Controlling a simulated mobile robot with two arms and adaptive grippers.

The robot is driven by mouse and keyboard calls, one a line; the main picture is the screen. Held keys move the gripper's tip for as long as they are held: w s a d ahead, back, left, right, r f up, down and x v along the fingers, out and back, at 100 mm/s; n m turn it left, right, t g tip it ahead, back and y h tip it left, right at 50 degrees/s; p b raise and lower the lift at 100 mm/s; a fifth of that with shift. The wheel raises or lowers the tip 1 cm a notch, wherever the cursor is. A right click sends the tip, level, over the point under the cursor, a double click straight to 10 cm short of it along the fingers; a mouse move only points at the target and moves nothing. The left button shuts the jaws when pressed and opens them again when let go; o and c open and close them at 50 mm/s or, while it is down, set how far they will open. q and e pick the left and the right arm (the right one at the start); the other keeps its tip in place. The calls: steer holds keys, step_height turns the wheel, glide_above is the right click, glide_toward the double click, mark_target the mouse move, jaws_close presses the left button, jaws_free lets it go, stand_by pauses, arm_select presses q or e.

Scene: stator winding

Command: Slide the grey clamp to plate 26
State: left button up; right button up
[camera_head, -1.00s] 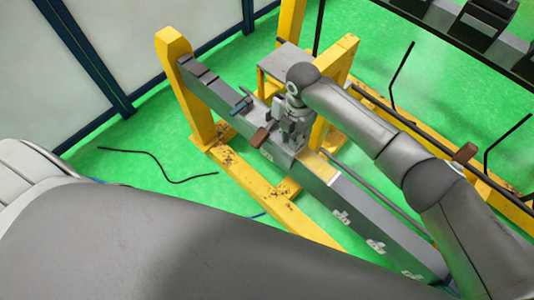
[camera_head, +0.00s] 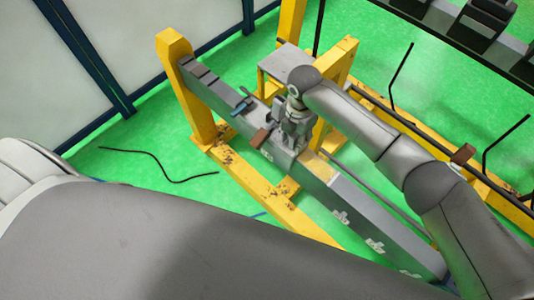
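The grey clamp (camera_head: 288,155) sits on the long grey beam (camera_head: 345,203), directly below my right gripper (camera_head: 286,133). My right arm reaches in from the right and the gripper points down at the beam. Its fingers blend with the grey parts around them, so I cannot tell whether they are closed on the clamp. A brown handle (camera_head: 260,138) sticks out on the left of the clamp area. Several small white marks (camera_head: 341,217) lie along the lower beam; no plate number is readable. My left gripper is not in view.
Yellow posts and feet (camera_head: 200,110) carry the beam. A small blue-grey lever (camera_head: 242,105) stands on the upper beam. A grey box (camera_head: 285,62) is behind the gripper. A dark rail (camera_head: 405,122) runs along the right.

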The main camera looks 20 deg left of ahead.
step_height(320, 180, up, 7)
steer(key=p, duration=0.6)
steer(key=shift+r, duration=1.4)
